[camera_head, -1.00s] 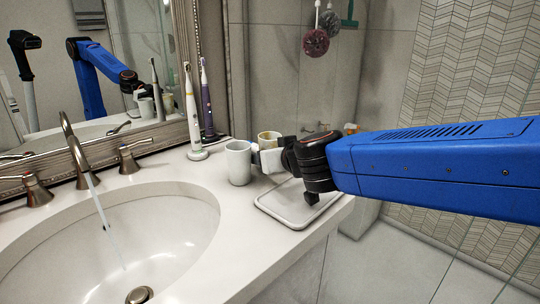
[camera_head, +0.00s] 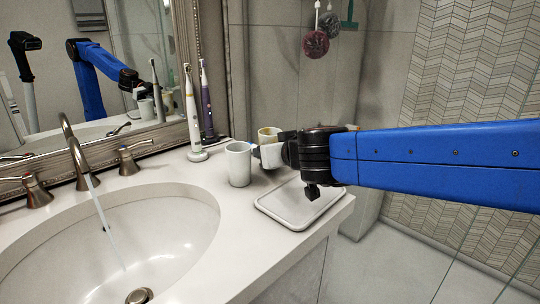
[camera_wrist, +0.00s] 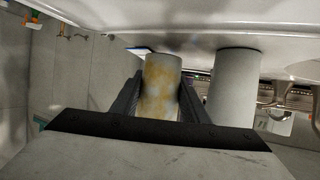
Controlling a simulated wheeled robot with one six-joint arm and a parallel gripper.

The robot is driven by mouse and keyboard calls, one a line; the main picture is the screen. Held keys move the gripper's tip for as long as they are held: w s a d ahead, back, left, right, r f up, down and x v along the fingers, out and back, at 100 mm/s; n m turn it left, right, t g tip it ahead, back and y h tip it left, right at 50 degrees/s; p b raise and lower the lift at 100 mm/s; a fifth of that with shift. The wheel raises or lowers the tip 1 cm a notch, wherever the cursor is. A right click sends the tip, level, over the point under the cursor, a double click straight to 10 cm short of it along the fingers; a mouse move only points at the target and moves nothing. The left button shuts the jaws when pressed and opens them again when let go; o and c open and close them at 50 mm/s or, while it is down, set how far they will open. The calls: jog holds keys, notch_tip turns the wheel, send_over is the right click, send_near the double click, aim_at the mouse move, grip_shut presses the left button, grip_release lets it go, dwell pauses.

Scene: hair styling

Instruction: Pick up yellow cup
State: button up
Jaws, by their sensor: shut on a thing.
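The yellow cup (camera_head: 268,134), pale with yellow blotches, is at the back of the counter, right of a plain white cup (camera_head: 238,164). My gripper (camera_head: 267,153) is around it, and the near finger hides most of its lower part in the head view. In the wrist view, where the counter shows at the top, the blotchy cup (camera_wrist: 162,86) sits between my two fingers (camera_wrist: 161,92), which are shut on it. The white cup (camera_wrist: 234,88) stands close beside the right finger there. I cannot tell for sure whether the yellow cup's base is clear of the counter.
A white tray (camera_head: 268,208) lies on the counter below my wrist. Two electric toothbrushes, one white (camera_head: 195,130) and one purple (camera_head: 207,105), stand by the mirror (camera_head: 130,30). The sink (camera_head: 135,235) with running water is at left. Free counter lies between sink and tray.

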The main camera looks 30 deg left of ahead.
notch_tip(320, 180, up, 9)
jog(key=shift+f, duration=0.2)
dwell(0.6)
